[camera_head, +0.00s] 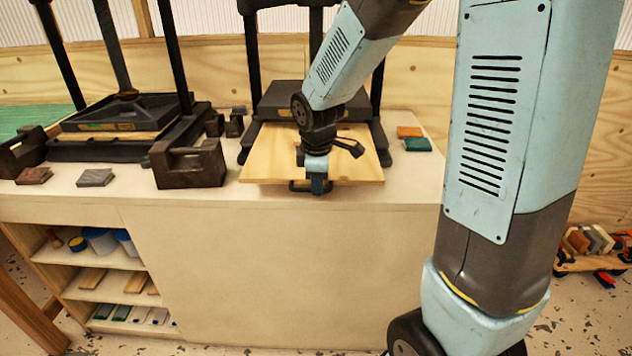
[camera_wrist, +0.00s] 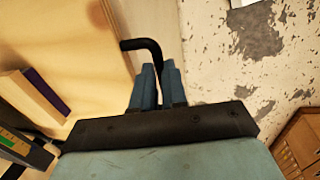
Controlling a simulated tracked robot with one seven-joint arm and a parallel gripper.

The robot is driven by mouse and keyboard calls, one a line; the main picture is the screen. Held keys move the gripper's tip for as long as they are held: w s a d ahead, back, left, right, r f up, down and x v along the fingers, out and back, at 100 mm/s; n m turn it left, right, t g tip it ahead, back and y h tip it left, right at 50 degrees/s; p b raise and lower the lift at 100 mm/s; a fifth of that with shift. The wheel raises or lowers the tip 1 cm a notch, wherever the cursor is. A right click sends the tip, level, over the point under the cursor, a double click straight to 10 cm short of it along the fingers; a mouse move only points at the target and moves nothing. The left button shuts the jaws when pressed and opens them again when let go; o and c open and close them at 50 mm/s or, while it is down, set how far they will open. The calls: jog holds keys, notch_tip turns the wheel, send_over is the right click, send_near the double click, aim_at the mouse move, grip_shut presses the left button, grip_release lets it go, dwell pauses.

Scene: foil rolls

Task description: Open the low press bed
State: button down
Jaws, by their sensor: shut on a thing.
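The press bed is a pale wooden board (camera_head: 262,162) at the foot of the right-hand press (camera_head: 285,95). It sticks out from under the press toward me, up to about the bench's front edge. A black bar handle (camera_head: 298,186) is on its front edge. My gripper (camera_head: 317,187) points down at that edge and is shut on the handle. In the wrist view the blue-grey fingers (camera_wrist: 158,85) close around the black handle (camera_wrist: 141,44), with the board (camera_wrist: 65,45) to their left. My wrist hides part of the board in the head view.
A second black press (camera_head: 125,115) stands at the left. A dark metal block (camera_head: 188,165) sits between the presses. Orange (camera_head: 409,132) and green (camera_head: 417,145) blocks lie right of the board. The bench front (camera_head: 280,270) drops to the floor; open shelves (camera_head: 100,260) are lower left.

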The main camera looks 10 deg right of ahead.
jog(key=shift+s+d, duration=0.1)
jog(key=shift+s, duration=0.05)
jog(key=c, duration=1.2)
grip_release()
jog(key=shift+o, duration=0.2)
notch_tip(320, 180, up, 14)
jog(key=s, duration=0.2)
jog(key=shift+s+a+f, duration=0.25)
jog(key=shift+a, duration=0.2)
jog(key=shift+d, duration=0.1)
jog(key=s+d+r+m+t, duration=0.1)
jog(key=s+d+r+m, duration=0.1)
jog(key=s+d+m, duration=0.3)
jog(key=s+d+r+m+t, duration=0.2)
jog(key=s+d+m, duration=0.2)
jog(key=s+m, duration=0.6)
jog(key=shift+s+d+r+y, duration=0.2)
jog(key=shift+s+d+y, duration=0.15)
jog(key=shift+s, duration=0.85)
